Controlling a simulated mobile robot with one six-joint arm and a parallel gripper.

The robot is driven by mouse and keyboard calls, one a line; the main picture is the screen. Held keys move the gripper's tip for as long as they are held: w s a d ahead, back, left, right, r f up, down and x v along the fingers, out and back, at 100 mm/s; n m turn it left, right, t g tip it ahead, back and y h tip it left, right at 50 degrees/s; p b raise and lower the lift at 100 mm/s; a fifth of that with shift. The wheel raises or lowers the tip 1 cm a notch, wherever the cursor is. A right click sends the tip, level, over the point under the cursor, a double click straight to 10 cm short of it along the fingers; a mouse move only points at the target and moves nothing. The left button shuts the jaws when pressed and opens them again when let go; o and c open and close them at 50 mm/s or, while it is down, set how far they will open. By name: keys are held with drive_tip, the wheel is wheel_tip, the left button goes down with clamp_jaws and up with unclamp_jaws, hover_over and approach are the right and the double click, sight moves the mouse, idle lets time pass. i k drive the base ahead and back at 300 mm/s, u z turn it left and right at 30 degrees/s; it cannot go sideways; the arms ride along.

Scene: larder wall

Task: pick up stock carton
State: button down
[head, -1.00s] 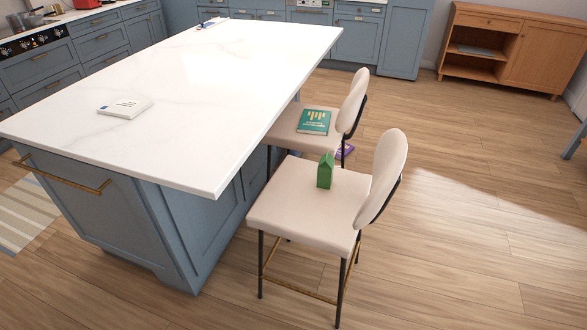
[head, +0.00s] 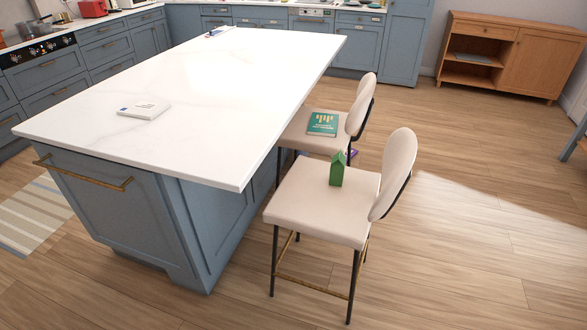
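A small green carton (head: 337,170) with a gabled top stands upright on the seat of the nearer cream chair (head: 312,215). It is the only carton I can make out, and its near faces show no readable label. My gripper is not in the head view.
The white-topped island (head: 200,80) stands left of the chairs, its top overhanging. A white book (head: 144,110) lies on it. A teal book (head: 322,123) lies on the farther chair (head: 300,139). A wooden cabinet (head: 545,62) stands at the back right. Floor right of the chairs is clear.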

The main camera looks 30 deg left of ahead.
sight(336, 170)
drive_tip(key=z, duration=0.45)
drive_tip(key=k, duration=0.15)
drive_tip(key=u, duration=1.7)
drive_tip(key=k, duration=0.9)
drive_tip(key=z, duration=0.2)
drive_tip(key=i, duration=0.7)
